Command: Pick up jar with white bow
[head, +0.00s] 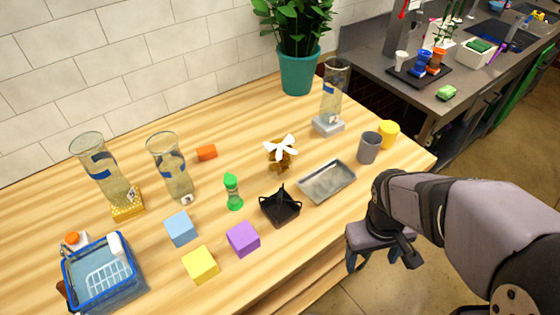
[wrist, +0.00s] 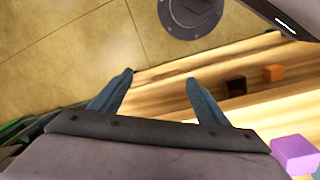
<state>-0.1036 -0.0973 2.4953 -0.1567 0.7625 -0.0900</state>
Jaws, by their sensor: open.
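The jar with the white bow (head: 280,155) is a small amber-brown jar standing upright near the middle of the wooden table in the head view. The white bow sits across its top and hides part of it. I cannot make it out in the wrist view. My gripper (head: 383,262) is open and empty, beyond the table's front right edge, well to the right of and nearer than the jar. In the wrist view its two blue-grey fingers (wrist: 158,82) are spread with nothing between them.
A black caddy (head: 281,208) and a metal tray (head: 326,182) lie in front of the jar. A glass vase (head: 334,90) stands behind right.

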